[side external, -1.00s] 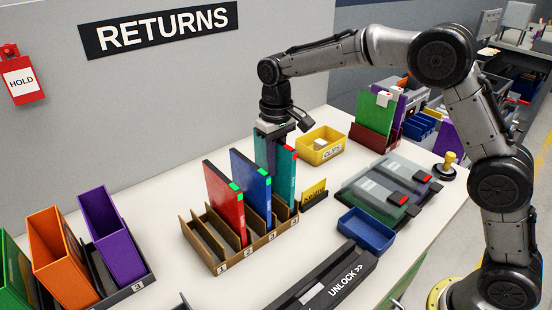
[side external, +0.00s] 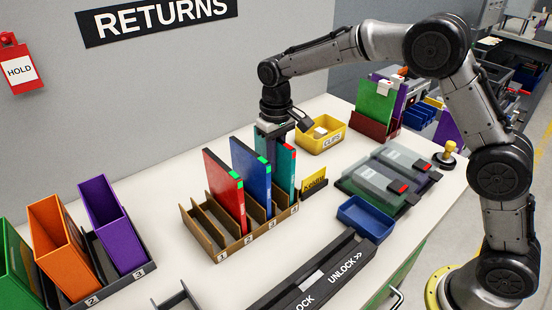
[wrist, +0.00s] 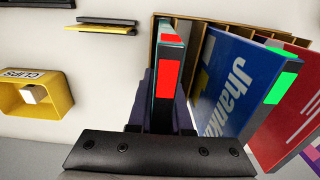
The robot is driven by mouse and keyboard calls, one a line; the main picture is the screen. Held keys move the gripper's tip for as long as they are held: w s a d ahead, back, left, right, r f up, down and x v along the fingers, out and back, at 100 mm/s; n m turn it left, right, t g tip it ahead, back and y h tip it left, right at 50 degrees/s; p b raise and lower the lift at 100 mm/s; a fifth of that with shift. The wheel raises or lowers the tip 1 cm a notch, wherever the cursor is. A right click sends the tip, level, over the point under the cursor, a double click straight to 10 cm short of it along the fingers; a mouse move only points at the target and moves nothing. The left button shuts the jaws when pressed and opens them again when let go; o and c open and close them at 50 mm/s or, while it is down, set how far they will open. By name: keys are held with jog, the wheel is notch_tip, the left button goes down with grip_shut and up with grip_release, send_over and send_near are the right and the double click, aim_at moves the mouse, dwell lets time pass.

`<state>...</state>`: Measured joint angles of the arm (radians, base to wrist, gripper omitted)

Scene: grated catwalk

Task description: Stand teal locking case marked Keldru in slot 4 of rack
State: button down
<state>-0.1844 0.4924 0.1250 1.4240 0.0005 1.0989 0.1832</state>
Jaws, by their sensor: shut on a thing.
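The teal locking case (side external: 287,168) is upright at slot 4, the right end of the brown rack (side external: 236,250). My gripper (side external: 272,130) is shut on its upper part from above. In the wrist view the case (wrist: 170,40) stands between my fingers (wrist: 165,115), with a red tag on its edge. Its lower part is hidden behind the blue case, so I cannot tell whether it rests on the slot floor. The name on it does not show.
A red case (side external: 224,190) in slot 2 and a blue case (side external: 252,178) in slot 3 show green tags. Slot 1 is empty. A yellow card (side external: 315,184) stands right of the rack. A blue tray (side external: 365,217) and yellow clips bin (side external: 321,135) are nearby.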

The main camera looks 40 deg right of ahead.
jog(key=shift+c, duration=1.8)
grip_release()
jog(key=shift+r, duration=4)
jog(key=shift+d, duration=0.1)
